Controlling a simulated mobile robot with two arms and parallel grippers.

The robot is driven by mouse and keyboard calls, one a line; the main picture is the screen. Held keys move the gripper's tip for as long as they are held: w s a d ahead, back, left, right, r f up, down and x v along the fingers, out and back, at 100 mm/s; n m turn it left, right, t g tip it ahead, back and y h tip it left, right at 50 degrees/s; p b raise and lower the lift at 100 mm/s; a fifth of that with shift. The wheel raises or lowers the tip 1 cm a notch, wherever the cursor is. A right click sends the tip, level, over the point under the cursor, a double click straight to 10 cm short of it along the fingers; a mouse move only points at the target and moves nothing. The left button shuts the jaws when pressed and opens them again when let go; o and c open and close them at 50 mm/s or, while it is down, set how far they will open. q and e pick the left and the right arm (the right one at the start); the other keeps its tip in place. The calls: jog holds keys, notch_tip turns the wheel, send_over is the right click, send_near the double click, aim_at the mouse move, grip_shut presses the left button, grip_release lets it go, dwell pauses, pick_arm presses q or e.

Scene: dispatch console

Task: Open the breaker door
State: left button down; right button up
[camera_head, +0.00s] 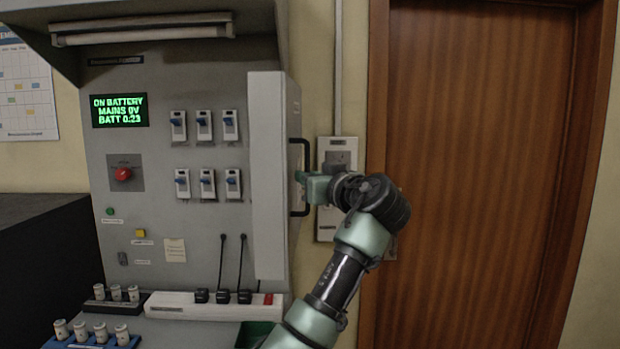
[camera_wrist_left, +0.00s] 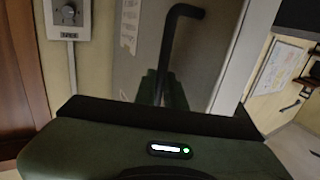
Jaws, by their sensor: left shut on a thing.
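The breaker door (camera_head: 265,180) is a pale grey panel standing out from the right side of the console, swung open with its edge toward me. It also shows in the left wrist view (camera_wrist_left: 205,50). Its black bar handle (camera_head: 305,160) is on the door's right-hand face and shows in the left wrist view (camera_wrist_left: 185,12). My left gripper (camera_head: 302,177) is shut on this handle, its green fingers around the bar in the left wrist view. The breakers (camera_head: 204,125) in two rows are exposed on the panel. My right gripper is not in view.
A green-lit display (camera_head: 119,110) and a red rotary knob (camera_head: 123,174) are on the panel's left. A power strip (camera_head: 215,305) with black plugs and fuse holders (camera_head: 100,335) sit on the ledge below. A wall box (camera_head: 336,155) and wooden door (camera_head: 470,180) stand right of the handle.

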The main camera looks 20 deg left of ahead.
pick_arm(q)
jog(key=c, duration=1.6)
grip_release()
jog(key=shift+a+r, duration=0.1)
jog(key=shift+r, duration=0.35)
jog(key=shift+c, duration=0.2)
jog(key=shift+o, duration=0.7)
jog(key=shift+f, duration=0.15)
jog(key=shift+w+a+f, duration=0.15)
jog(key=shift+f, duration=0.05)
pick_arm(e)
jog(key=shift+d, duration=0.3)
